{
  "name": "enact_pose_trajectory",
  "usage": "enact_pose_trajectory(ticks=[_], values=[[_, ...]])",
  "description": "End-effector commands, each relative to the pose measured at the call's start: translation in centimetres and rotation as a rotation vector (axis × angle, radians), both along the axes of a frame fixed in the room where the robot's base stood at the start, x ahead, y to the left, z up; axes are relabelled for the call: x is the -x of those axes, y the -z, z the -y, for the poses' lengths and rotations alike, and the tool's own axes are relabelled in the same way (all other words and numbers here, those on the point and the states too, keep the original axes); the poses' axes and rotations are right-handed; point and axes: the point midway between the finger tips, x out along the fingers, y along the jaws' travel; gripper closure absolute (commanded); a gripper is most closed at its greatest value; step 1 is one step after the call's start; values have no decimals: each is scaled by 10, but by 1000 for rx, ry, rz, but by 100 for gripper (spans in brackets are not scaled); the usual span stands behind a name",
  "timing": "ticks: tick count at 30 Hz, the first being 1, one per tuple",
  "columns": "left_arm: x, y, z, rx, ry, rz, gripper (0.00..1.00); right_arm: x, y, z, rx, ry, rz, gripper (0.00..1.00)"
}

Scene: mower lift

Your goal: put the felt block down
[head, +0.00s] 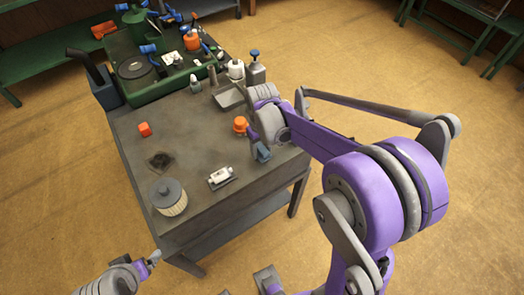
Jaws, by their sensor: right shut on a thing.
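My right gripper (261,152) hangs over the right part of the grey workbench (198,190), near its right edge. It is shut on the felt block, which is mostly hidden by the jaws and wrist; its outline cannot be told clearly. I cannot tell whether the block touches the bench top. My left gripper (152,259) is low at the bench's near left corner, apart from the things on the bench. Its jaws are too small to read.
An orange round piece (240,124) stands close beside my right gripper. A small white-and-grey part (221,177), a lidded tub (169,196), an orange block (145,129) and a grey tray (229,97) are on the bench. The green mower (150,85) fills the back.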

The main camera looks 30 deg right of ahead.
Motion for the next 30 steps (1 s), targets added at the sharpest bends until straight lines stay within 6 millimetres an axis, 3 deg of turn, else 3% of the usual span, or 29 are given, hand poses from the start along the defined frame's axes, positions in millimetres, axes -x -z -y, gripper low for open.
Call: enact_pose_trajectory(ticks=[3, 20, 21, 26, 30], values=[[0, 2, 0, 0, 0, -1, 8, 0, 13, 0, 0, 0, 0, 100], [2, 10, 0, 0, 0, -4, 8, 1, 24, 0, 0, 0, -1, 100], [2, 11, 0, 0, 0, -4, 8, 1, 25, 0, 0, 0, -1, 43], [2, 10, 0, 0, 0, -4, 8, 2, 25, -1, -1, 0, -4, 15], [2, 10, 0, 0, 0, -4, 8, 2, 26, -1, -2, 0, -5, 15]])
